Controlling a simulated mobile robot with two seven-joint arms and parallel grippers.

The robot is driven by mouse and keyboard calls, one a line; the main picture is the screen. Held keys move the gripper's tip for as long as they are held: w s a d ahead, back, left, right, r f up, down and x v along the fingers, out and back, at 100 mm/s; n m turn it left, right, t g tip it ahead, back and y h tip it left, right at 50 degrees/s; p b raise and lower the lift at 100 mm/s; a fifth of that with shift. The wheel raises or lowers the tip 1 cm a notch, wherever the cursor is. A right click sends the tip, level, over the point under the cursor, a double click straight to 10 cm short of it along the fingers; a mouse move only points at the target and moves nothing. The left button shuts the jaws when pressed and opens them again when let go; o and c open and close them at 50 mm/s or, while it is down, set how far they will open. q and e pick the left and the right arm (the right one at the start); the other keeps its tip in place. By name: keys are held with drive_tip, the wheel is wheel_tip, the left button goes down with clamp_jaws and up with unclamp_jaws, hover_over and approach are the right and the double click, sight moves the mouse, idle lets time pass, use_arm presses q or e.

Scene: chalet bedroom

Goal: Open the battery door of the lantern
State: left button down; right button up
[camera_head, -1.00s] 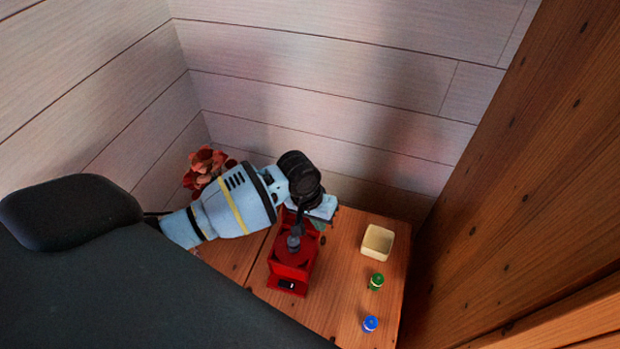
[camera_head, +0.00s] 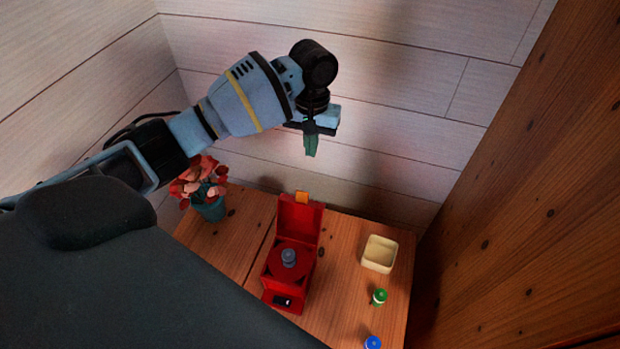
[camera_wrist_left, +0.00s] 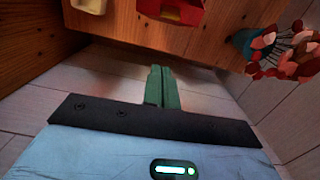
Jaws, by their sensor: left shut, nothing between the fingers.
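The red lantern (camera_head: 276,283) lies on the wooden table with a round grey knob (camera_head: 289,257) on top and a small dark panel at its near end. A red door panel (camera_head: 298,222) with an orange tab (camera_head: 302,197) stands raised at its far end. The lantern also shows partly at the top of the left wrist view (camera_wrist_left: 172,12). My left gripper (camera_head: 310,147) is shut and empty, above and beyond the lantern, near the wall and apart from it. Its green fingers are pressed together in the left wrist view (camera_wrist_left: 161,88). My right gripper is out of view.
A cream open box (camera_head: 379,254) stands right of the lantern. Green-topped (camera_head: 379,297) and blue-topped (camera_head: 373,342) small items are in front of it. A potted red flower (camera_head: 207,197) stands at left. Plank walls bound the back; a wooden panel (camera_head: 530,210) rises at right.

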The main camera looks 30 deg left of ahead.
use_arm(q)
drive_tip(key=s+d+f, duration=0.1)
drive_tip(key=s+f, duration=0.3)
drive_tip(key=f, duration=0.4)
drive_tip(key=shift+d+f+b, duration=0.15)
drive_tip(key=shift+f+b, duration=0.1)
drive_tip(key=shift+b, duration=0.1)
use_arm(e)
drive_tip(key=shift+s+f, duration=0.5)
use_arm(q)
drive_tip(key=shift+s, duration=0.1)
